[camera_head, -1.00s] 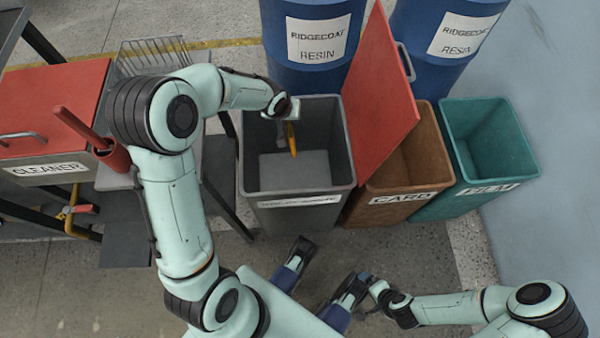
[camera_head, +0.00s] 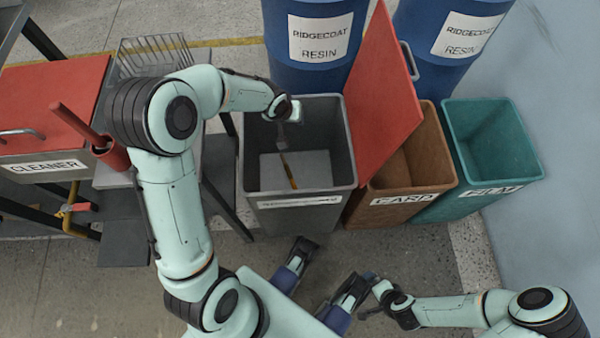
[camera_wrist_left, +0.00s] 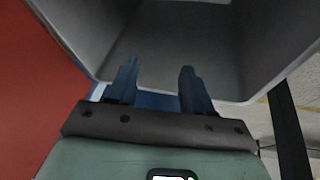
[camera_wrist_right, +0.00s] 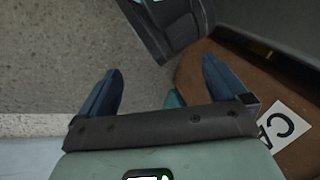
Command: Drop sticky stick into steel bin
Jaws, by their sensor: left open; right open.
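The steel bin (camera_head: 300,202) is the open grey bin in the middle of the head view; its grey inside also fills the upper left wrist view (camera_wrist_left: 185,45). My left gripper (camera_wrist_left: 158,85) is over the bin's opening, open and with nothing between its fingers. The sticky stick (camera_head: 289,170), thin and yellow-brown, shows inside the bin's outline, below the left gripper. I cannot tell whether it touches the bin floor. My right gripper (camera_wrist_right: 160,92) is open and empty, low in front of the bins.
The brown CARD bin (camera_head: 430,155), with a raised red lid (camera_head: 380,95), and a teal bin (camera_head: 490,140) stand to the right. Blue resin drums (camera_head: 315,40) stand behind. A red-topped CLEANER box (camera_head: 50,110) and a red cup (camera_head: 112,155) are at left.

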